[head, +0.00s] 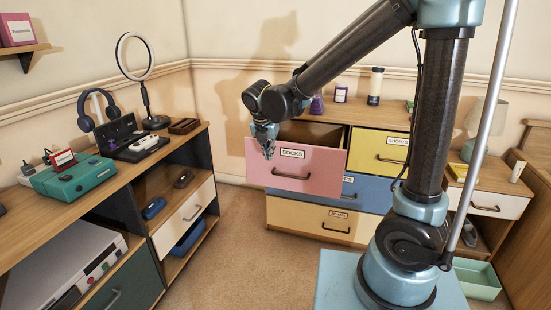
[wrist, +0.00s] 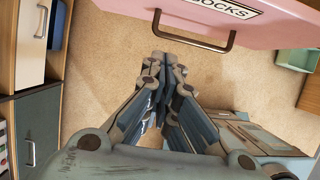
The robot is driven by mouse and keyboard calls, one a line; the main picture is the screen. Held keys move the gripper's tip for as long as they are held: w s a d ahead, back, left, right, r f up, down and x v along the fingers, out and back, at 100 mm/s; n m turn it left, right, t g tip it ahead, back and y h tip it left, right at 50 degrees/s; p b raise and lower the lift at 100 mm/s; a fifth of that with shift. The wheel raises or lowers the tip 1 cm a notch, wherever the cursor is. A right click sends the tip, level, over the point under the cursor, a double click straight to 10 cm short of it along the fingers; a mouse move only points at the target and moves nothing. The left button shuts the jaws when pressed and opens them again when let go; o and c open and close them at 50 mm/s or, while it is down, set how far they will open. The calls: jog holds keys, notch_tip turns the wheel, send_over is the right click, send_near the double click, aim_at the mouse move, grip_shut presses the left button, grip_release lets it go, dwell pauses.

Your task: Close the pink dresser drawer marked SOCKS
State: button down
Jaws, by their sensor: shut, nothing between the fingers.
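The pink drawer (head: 300,165) marked SOCKS stands pulled out at the upper left of the dresser, its front well forward of the other drawers. Its dark handle (head: 291,174) is below the label. In the wrist view the drawer front (wrist: 255,18) and its handle (wrist: 195,40) cross the top. My gripper (head: 268,152) is shut and empty. In the head view it appears by the drawer's upper left corner. In the wrist view its fingertips (wrist: 168,65) are below the handle in the picture, over carpet; I cannot tell the exact gap.
The yellow drawer (head: 378,152), blue drawer (head: 365,194) and cream drawer (head: 318,221) sit further back than the pink one. A wooden shelf unit (head: 205,160) stands at the left. A green bin (head: 478,279) is at the lower right. Carpet (head: 235,225) is clear before the dresser.

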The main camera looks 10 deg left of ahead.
jog(key=shift+w+d+f, duration=0.2)
jog(key=shift+w+f, duration=1.7)
jog(key=shift+f, duration=0.25)
jog(key=shift+w+d+f, duration=0.15)
jog(key=shift+w+f, duration=1.7)
jog(key=shift+f, duration=0.3)
